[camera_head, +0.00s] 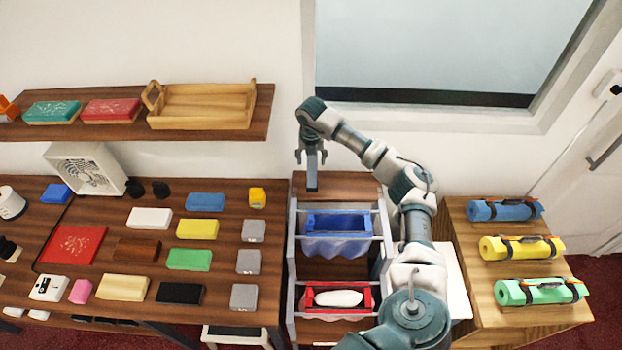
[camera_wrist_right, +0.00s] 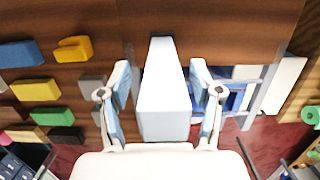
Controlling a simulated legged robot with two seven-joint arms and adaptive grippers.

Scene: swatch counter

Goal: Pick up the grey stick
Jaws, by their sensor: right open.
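The grey stick (camera_head: 311,178) shows in the head view as a narrow grey bar just below my right gripper (camera_head: 311,151), over the back of the rack. In the right wrist view the grey stick (camera_wrist_right: 164,95) is a long pale block between the two fingers of my right gripper (camera_wrist_right: 160,82). My right gripper is open, with a visible gap on each side of the stick. I cannot tell whether the stick's lower end rests on the wood behind it. My left gripper is not in view.
The rack (camera_head: 291,235) holds a blue bin (camera_head: 337,222) and a red bin (camera_head: 311,299) in front. A table (camera_head: 120,210) with several coloured blocks stands left, below a wall shelf (camera_head: 268,108). A wooden cabinet (camera_head: 490,285) with rolled mats stands right.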

